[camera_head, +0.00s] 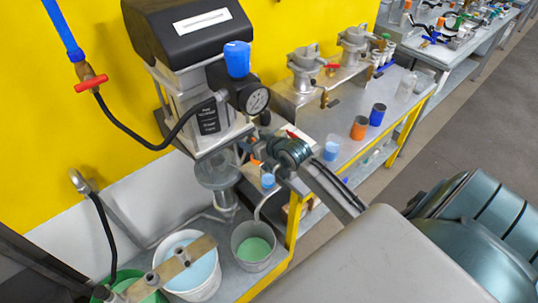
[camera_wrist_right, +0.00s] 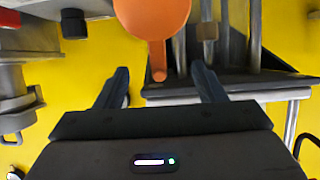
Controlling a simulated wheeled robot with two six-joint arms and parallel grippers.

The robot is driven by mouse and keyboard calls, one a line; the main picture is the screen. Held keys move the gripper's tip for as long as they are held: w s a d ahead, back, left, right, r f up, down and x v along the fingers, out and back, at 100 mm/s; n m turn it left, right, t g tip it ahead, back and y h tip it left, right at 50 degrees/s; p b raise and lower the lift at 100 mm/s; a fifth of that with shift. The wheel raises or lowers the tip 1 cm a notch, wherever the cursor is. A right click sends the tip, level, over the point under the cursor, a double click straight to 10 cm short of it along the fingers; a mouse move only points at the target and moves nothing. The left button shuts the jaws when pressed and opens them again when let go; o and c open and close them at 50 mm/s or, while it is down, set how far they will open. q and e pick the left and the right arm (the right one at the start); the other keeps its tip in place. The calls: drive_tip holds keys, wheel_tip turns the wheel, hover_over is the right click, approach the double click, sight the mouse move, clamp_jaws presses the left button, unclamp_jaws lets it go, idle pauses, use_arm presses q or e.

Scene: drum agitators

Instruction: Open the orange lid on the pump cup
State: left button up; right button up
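The orange lid (camera_wrist_right: 152,18) is at the top of the right wrist view, cut off by the frame edge. A narrow orange tab (camera_wrist_right: 158,62) hangs down from it. My right gripper (camera_wrist_right: 161,76) is open. Its two dark fingers stand either side of the tab's lower end, with a visible gap on both sides. In the head view my right gripper (camera_head: 262,148) is beside the pump machine (camera_head: 190,75), and its fingers are mostly hidden. A small orange patch shows there; I cannot tell if it is the lid. The cup under the lid is hard to make out. My left gripper is not in view.
A pressure gauge (camera_head: 257,100) and blue cap (camera_head: 237,58) sit close above my right gripper. Below are a white bucket (camera_head: 203,287) and a grey bucket (camera_head: 240,262) of green liquid. Orange (camera_head: 359,128) and blue (camera_head: 377,115) cups stand on the bench to the right.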

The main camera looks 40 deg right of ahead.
drive_tip(key=o, duration=0.3)
drive_tip(key=shift+s+r+p, duration=0.2)
drive_tip(key=shift+r+p, duration=0.05)
drive_tip(key=shift+p, duration=0.15)
drive_tip(key=p+v, duration=0.4)
drive_tip(key=v, duration=0.2)
drive_tip(key=shift+s+p, duration=0.25)
drive_tip(key=shift+p, duration=0.15)
idle(0.3)
